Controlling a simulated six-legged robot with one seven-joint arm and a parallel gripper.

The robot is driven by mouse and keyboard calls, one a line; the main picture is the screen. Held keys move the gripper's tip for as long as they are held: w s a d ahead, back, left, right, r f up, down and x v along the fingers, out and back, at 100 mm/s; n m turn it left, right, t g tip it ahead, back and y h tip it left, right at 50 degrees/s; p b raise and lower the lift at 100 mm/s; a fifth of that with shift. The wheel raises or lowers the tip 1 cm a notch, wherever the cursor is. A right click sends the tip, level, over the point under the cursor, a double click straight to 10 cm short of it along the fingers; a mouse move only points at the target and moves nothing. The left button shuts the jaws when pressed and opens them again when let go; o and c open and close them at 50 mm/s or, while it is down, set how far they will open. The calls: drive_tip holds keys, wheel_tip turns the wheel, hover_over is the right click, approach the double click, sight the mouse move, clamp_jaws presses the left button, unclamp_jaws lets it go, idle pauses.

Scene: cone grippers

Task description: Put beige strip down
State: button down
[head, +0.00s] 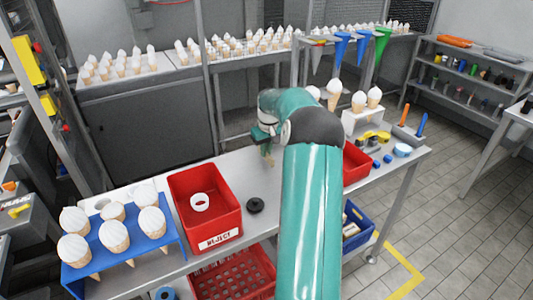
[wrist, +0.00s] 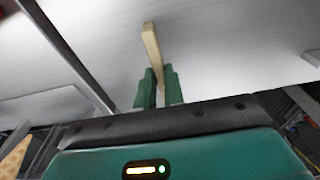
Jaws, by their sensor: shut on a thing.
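The beige strip (wrist: 153,45) is a thin, flat piece that sticks out past the fingertips in the wrist view. My gripper (wrist: 160,82) is shut on it, with one green finger on each side. In the head view, my gripper (head: 267,147) is over the rear middle of the grey table (head: 235,165), partly hidden by my arm. A short bit of the strip (head: 270,159) hangs below the fingers there. I cannot tell whether its end touches the table.
A red reject bin (head: 208,224) with a white ring (head: 200,202) inside stands left of my arm. A dark disc (head: 255,205) lies next to it. A blue cone rack (head: 120,240) is at front left. A red tray (head: 355,163) stands at right. The tabletop between bin and arm is mostly bare.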

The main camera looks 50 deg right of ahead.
drive_tip(key=shift+s+f, duration=0.25)
drive_tip(key=shift+f, duration=0.35)
drive_tip(key=shift+w, duration=0.1)
drive_tip(key=shift+f, duration=0.1)
drive_tip(key=shift+f, duration=0.15)
drive_tip(key=c, duration=1.5)
unclamp_jaws()
